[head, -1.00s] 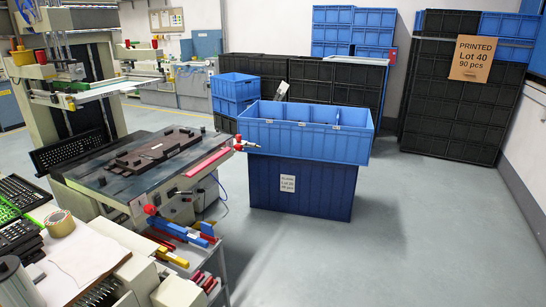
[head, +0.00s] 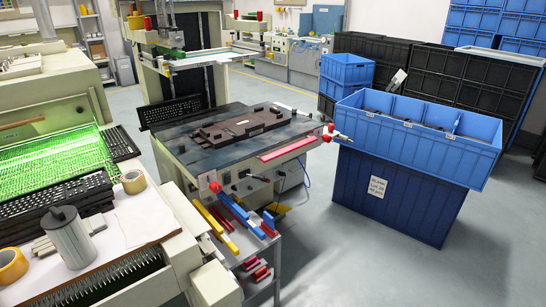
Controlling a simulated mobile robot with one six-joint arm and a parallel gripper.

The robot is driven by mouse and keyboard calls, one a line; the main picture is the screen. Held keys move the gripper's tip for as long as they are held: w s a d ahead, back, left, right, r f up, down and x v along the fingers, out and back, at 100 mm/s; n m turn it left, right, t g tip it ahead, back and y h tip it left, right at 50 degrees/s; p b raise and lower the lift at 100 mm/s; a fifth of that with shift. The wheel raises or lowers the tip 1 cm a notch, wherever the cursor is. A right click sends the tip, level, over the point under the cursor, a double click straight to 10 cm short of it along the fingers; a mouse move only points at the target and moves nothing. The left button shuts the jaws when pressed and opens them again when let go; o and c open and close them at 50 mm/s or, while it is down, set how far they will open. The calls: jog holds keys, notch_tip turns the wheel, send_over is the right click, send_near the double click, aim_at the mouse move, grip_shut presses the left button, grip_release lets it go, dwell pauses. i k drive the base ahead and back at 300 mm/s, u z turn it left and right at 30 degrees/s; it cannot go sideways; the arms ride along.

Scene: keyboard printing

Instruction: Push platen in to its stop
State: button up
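The platen (head: 175,145) is a dark flat slab on a pale machine body in the middle of the head view. A brown keyboard-shaped fixture (head: 237,124) lies on top of it. The platen sits out in front of the upright printing machine (head: 140,62). A red bar (head: 283,149) lies along the platen's right front side. Red knobs show at its front corner (head: 215,187) and right corner (head: 331,127). My gripper is not in view.
A blue divided crate (head: 420,140) on a darker blue bin (head: 375,190) stands close to the platen's right. A shelf cart (head: 262,255) with coloured tools stands in front. A bench with tape rolls (head: 133,181) and a grey canister (head: 72,240) is at left. Floor at lower right is clear.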

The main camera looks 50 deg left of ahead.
aim_at(257, 155)
jog(key=u, duration=0.35)
jog(key=i, duration=1.55)
jog(key=u, duration=0.6)
jog(key=i, duration=0.8)
jog(key=u, duration=0.85)
jog(key=i, duration=0.55)
jog(key=u, duration=0.85)
jog(key=i, duration=0.75)
jog(key=u, duration=0.4)
